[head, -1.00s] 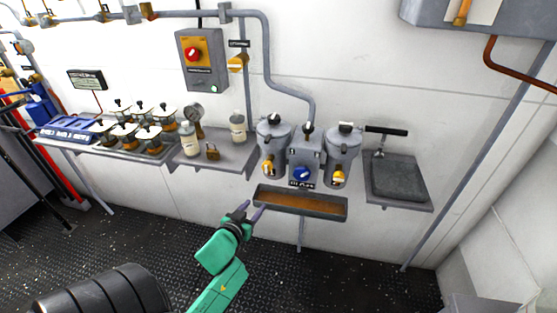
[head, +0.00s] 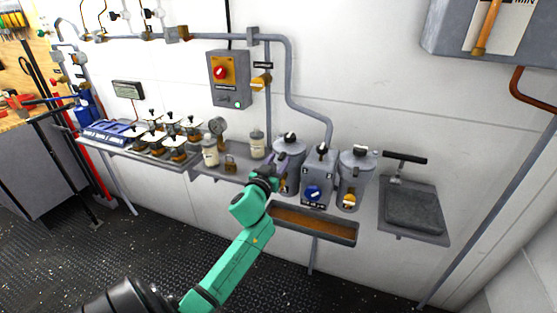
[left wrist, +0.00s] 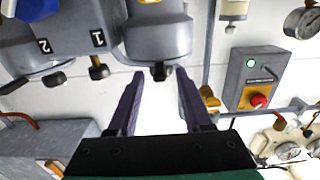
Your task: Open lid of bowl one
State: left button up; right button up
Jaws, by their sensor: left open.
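Bowl one is the left of two grey bowls (head: 291,150) on the wall unit, with a grey lid and a dark knob (head: 290,137) on top. In the left wrist view, which is upside down, its body (left wrist: 157,38) shows beside a "1" mark, and its knob (left wrist: 158,73) appears between my fingertips. The lid sits closed on the bowl. My left gripper (head: 274,160) is open and empty, in front of the left bowl and covering part of it. Whether the fingers touch the knob cannot be told. My right gripper is not in view.
The second bowl (head: 357,168) and a blue-knobbed grey block (head: 318,175) stand to the right. A brown-lined trough (head: 320,225) is below. A bottle (head: 257,145) and gauge (head: 217,126) are left. A pipe (head: 289,70) runs above.

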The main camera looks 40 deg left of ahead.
pick_arm(q)
jog(key=shift+w, duration=0.15)
grip_shut()
dwell(1.4)
